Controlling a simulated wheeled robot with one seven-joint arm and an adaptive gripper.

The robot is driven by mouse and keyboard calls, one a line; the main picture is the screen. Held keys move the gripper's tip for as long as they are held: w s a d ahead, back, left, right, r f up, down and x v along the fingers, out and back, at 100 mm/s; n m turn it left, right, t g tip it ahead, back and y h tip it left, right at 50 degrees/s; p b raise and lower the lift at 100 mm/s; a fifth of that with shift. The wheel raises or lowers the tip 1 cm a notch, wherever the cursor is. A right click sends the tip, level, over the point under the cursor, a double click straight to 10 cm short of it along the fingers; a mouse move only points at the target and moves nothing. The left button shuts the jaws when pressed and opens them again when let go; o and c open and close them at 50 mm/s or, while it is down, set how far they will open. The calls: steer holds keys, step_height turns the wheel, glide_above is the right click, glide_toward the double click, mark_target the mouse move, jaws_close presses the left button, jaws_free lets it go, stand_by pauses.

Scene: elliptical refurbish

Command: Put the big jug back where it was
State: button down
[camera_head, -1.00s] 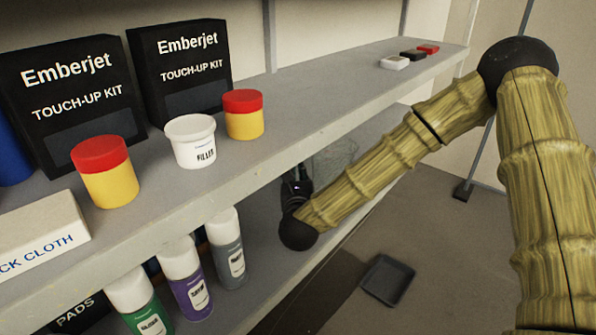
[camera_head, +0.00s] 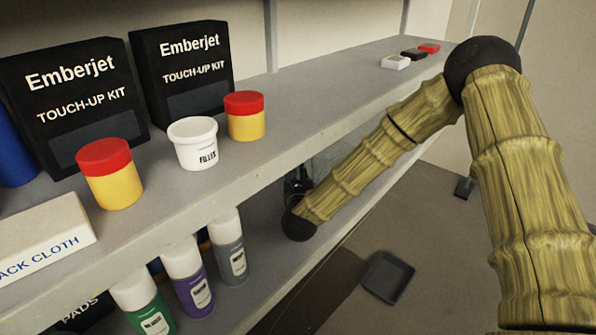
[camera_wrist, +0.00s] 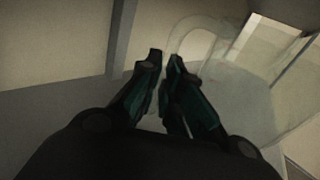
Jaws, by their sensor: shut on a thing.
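The big jug is clear and see-through, with a loop handle. In the wrist view the jug (camera_wrist: 240,100) fills the right of the picture, beside and beyond my fingers. My gripper (camera_wrist: 163,62) is shut on the jug, its fingertips close together at the handle side; the exact contact is hard to see in the dark. In the head view my gripper (camera_head: 298,183) reaches under the upper shelf, over the lower shelf. There the jug shows only faintly behind my arm, and its base is hidden.
The upper shelf (camera_head: 330,110) holds touch-up kit boxes (camera_head: 180,65), a filler tub (camera_head: 194,145) and red-lidded jars (camera_head: 110,175). Several bottles (camera_head: 230,248) stand on the lower shelf to the left of my gripper. A dark tray (camera_head: 387,277) lies on the floor.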

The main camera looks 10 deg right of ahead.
steer(key=shift+f, duration=0.15)
steer(key=c, duration=1.6)
jaws_free()
steer(key=shift+r, duration=0.2)
steer(key=shift+s+a+f, duration=0.1)
steer(key=shift+s+f, duration=0.05)
steer(key=shift+s, duration=0.15)
steer(key=s, duration=0.3)
steer(key=s+a+b, duration=0.1)
steer(key=s, duration=0.3)
steer(key=s+a, duration=0.1)
steer(key=s, duration=0.3)
steer(key=shift+s, duration=0.1)
